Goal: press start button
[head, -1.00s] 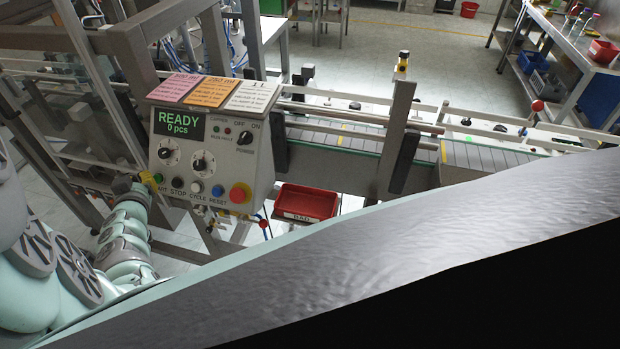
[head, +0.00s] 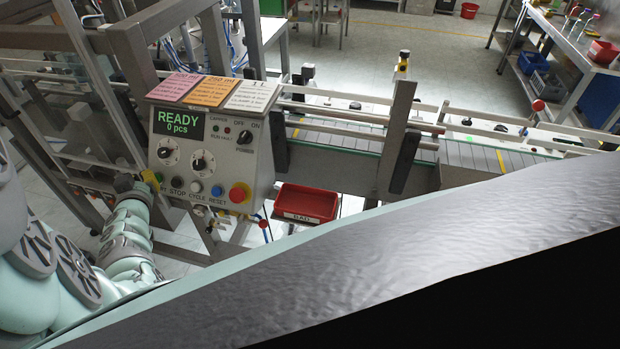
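The control panel (head: 222,165) stands left of centre. Its display (head: 179,124) reads "READY 0 pcs". A row of buttons runs along its lower edge. The green start button (head: 159,177) is at the left end, and its label is partly covered by my gripper. My gripper (head: 151,181) is at the panel's lower left corner, with its yellowish tip over or right beside the green button. Whether it touches the button cannot be told. The fingers are too small and overlapped to show open or shut.
Beside start are a black stop button (head: 177,183), a white cycle button (head: 196,187), a blue reset button (head: 217,191) and a red emergency knob (head: 239,193). A red bin (head: 305,203) sits below the conveyor (head: 340,142). A frame post stands behind my arm.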

